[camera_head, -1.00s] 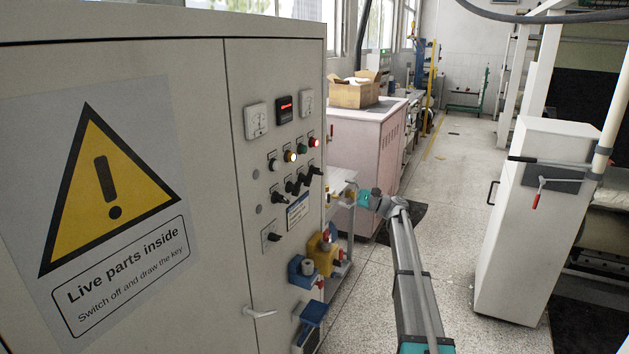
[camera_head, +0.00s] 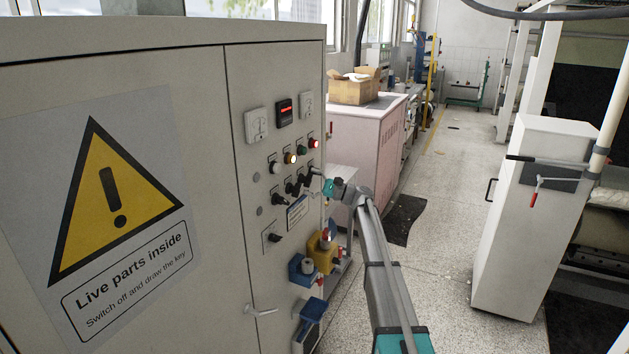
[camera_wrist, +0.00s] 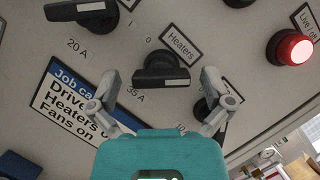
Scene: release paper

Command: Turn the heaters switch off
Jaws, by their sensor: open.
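The heaters switch (camera_wrist: 160,70) is a black rotary knob with a bar handle, beside a label reading "Heaters" (camera_wrist: 180,44). Marks "I" and "0" are printed beside it. In the wrist view my gripper (camera_wrist: 160,86) is open, with one fingertip on each side of the knob and apart from it. In the head view my gripper (camera_head: 314,176) is at the right edge of the control cabinet's panel (camera_head: 240,90), by the row of black switches (camera_head: 291,188). Which of these is the heaters switch is hard to tell there.
Another black switch (camera_wrist: 95,12) is at upper left, and one (camera_wrist: 210,108) is partly behind my right finger. A lit red lamp (camera_wrist: 290,48) is to the right. Blue and yellow sockets (camera_head: 320,252) stick out below.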

